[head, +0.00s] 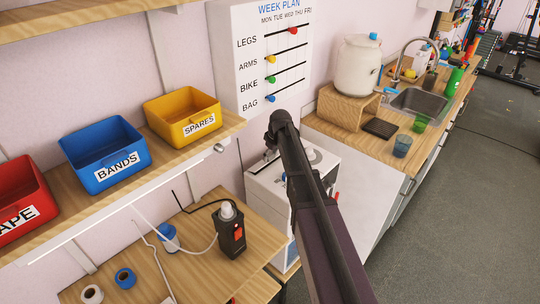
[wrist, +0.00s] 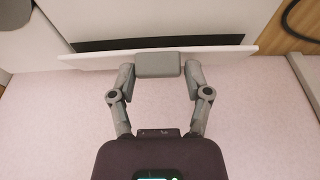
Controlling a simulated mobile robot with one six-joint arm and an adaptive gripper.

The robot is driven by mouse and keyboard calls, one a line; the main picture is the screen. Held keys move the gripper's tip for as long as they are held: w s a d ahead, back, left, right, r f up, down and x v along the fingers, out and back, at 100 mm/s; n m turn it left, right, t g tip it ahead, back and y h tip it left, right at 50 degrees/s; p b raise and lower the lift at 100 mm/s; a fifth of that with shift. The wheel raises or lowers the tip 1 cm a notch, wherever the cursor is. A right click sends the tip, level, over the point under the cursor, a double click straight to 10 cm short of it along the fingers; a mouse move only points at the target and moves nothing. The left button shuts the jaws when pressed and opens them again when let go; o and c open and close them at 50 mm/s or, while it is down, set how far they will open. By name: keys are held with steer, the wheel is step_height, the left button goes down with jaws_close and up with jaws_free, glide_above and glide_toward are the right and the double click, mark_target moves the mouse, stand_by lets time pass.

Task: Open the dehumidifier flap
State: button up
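The dehumidifier (head: 263,190) is the white box beside the wooden bench in the head view. My arm crosses in front of it, hiding much of it and my gripper there. In the wrist view, the white flap (wrist: 225,53) is a thin panel running across the picture. A dark gap shows between it and the white body (wrist: 150,18). A grey block-shaped tab (wrist: 159,65) is at the flap's near edge. My gripper (wrist: 160,72) has one finger on each side of this tab, seemingly touching it.
A bench left of the dehumidifier holds a black device (head: 231,238) with a cable. Above it, a shelf carries red, blue (head: 105,155) and yellow (head: 183,117) bins. A counter with a sink (head: 420,100) stands to the right. The floor (head: 450,210) at right is clear.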

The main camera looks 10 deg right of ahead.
steer(key=shift+o, duration=0.9)
steer(key=s+d+r+p, duration=0.1)
steer(key=s+r+p, duration=0.1)
steer(key=r+p, duration=0.4)
steer(key=s+d+r+t+y+p, duration=0.1)
steer(key=s+d+r+p, duration=0.1)
steer(key=r+p, duration=0.4)
steer(key=shift+s+d+r, duration=0.15)
steer(key=shift+r, duration=0.2)
steer(key=shift+f, duration=0.15)
steer(key=b+x, duration=1.2)
steer(key=x, duration=0.1)
steer(key=shift+w+f+b, duration=0.2)
steer(key=shift+w+b, duration=0.05)
steer(key=shift+b, duration=0.15)
